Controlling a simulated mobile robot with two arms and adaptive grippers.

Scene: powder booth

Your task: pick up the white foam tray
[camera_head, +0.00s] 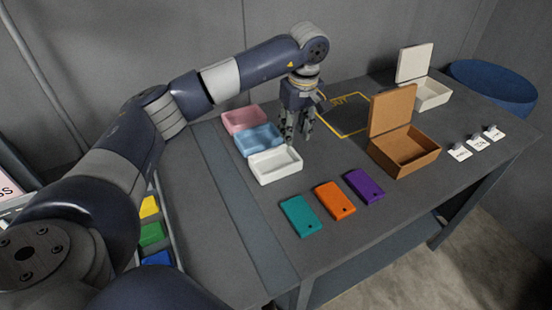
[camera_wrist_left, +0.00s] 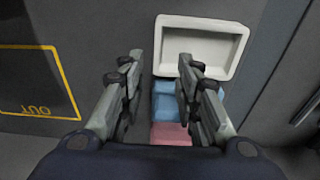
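The white foam tray (camera_head: 276,165) is an open, empty, shallow tray on the grey table, nearest the front in a row of three trays. It also shows at the top of the left wrist view (camera_wrist_left: 200,47). My left gripper (camera_head: 296,138) points down just behind and to the right of the white tray, beside the blue tray (camera_head: 259,138). In the left wrist view its fingers (camera_wrist_left: 158,75) are spread apart with nothing held between them. The pink tray (camera_head: 244,119) sits behind the blue one. My right gripper is not in view.
Teal (camera_head: 300,215), orange (camera_head: 335,200) and purple (camera_head: 365,186) pieces lie in front. An open brown box (camera_head: 404,152) stands to the right, an open white box (camera_head: 428,93) behind it. A yellow outlined OUT area (camera_head: 345,124) is bare. White cards (camera_head: 478,143) lie at the right.

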